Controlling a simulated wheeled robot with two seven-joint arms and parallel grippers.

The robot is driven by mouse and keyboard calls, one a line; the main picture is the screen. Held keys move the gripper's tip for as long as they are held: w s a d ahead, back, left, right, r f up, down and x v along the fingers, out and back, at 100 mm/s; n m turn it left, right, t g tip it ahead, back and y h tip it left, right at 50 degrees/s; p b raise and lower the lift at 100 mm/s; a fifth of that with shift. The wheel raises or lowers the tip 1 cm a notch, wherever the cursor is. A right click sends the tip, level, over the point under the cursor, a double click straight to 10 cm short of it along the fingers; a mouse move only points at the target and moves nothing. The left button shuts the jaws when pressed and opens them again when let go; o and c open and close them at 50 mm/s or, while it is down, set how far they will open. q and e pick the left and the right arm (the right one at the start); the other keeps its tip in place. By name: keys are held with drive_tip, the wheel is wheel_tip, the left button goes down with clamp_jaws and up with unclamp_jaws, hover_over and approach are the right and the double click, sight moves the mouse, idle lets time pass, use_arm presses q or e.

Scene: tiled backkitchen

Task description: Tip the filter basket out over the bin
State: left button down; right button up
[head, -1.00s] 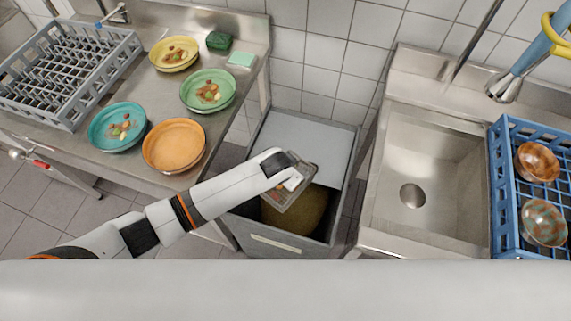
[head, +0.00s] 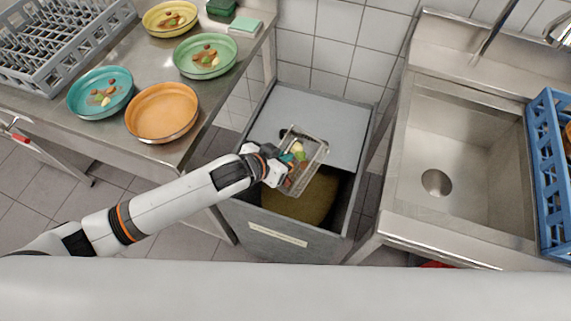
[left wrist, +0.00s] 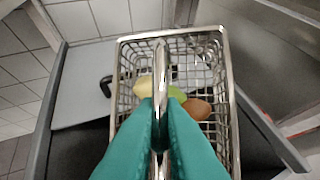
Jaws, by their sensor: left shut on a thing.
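The filter basket (head: 312,165) is a small wire-mesh basket with a metal rim. It is held above the bin, and its inside faces the head camera. My left gripper (head: 279,170) is shut on its handle; in the left wrist view the teal fingers (left wrist: 160,125) close on the metal bar. Food scraps, yellowish, green and brown, lie in the basket (left wrist: 231,110). The bin (head: 275,243) is a grey box with a pale grey top panel (head: 310,120). Its front part is open, with an olive-brown interior (head: 300,205). My right gripper is out of view.
Left of the bin, a steel counter holds an orange plate (head: 162,112), food-soiled teal (head: 100,93), green (head: 205,56) and yellow plates, and a grey dish rack (head: 60,40). A steel sink (head: 460,150) and blue crate (head: 553,175) stand right.

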use_arm(q)
drive_tip(key=t+h+b, duration=0.1)
drive_tip(key=b, duration=0.3)
drive_tip(key=a+f+n+t+h+b, duration=0.1)
drive_tip(key=h+b, duration=0.1)
drive_tip(key=b, duration=0.2)
drive_tip(key=f+t+h+b, duration=0.1)
drive_tip(key=t+h+b, duration=0.1)
drive_tip(key=b, duration=0.2)
drive_tip(key=shift+s+a+f+n+b, duration=0.2)
drive_tip(key=shift+s+n+b, duration=0.1)
drive_tip(key=shift+s+b, duration=0.1)
drive_tip(key=shift+r+t+h+b, duration=0.2)
drive_tip(key=shift+t+h+b, duration=0.2)
drive_tip(key=shift+h+b, duration=0.2)
